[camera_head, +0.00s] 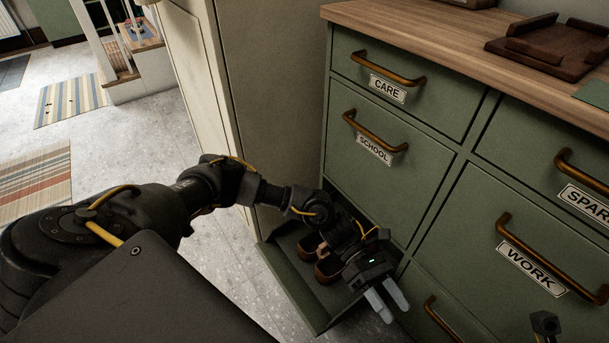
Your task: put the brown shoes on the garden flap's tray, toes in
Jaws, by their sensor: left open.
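A green flap (284,287) at the bottom left of the cabinet, below the one labelled SCHOOL, is tipped open; its own label is not visible. Brown shoes (327,271) rest inside it, side by side, partly covered by my left arm. Which way their toes point is hard to tell. My left gripper (387,304) is just right of the shoes, over the right side of the open flap. Its pale fingers are apart, with nothing seen between them. I do not see my right gripper's fingers.
Closed flaps labelled CARE (387,89), SCHOOL (374,150) and WORK (531,268) have protruding brass handles. A wooden tray (555,43) lies on the cabinet top (430,22). A pale panel (215,90) stands left of the cabinet. The floor at left is open, with striped rugs (70,100).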

